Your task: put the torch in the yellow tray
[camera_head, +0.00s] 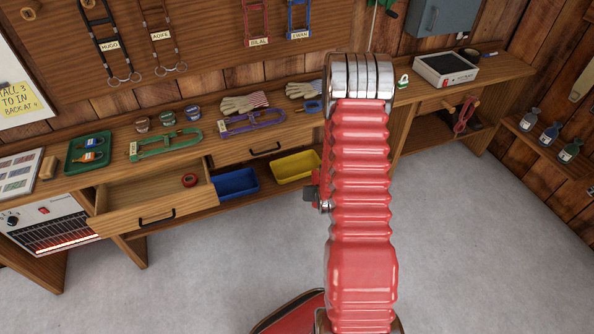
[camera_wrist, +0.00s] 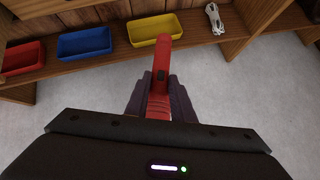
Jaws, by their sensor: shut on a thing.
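In the wrist view, my gripper (camera_wrist: 160,98) is shut on the red torch (camera_wrist: 161,62), which has a dark button and points away from me. The torch's far end overlaps the front edge of the yellow tray (camera_wrist: 141,34) in the picture; the gap between them is hard to tell. The yellow tray looks empty and sits on the low shelf under the bench. In the head view the yellow tray (camera_head: 292,168) shows left of my arm. My arm hides most of the gripper there.
A blue tray (camera_wrist: 84,42) and a red tray (camera_wrist: 24,57) stand left of the yellow one. A white cable (camera_wrist: 215,18) lies to its right. An open drawer (camera_head: 150,197) holding red tape (camera_head: 189,180) juts out at left. The grey floor (camera_head: 470,240) is clear.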

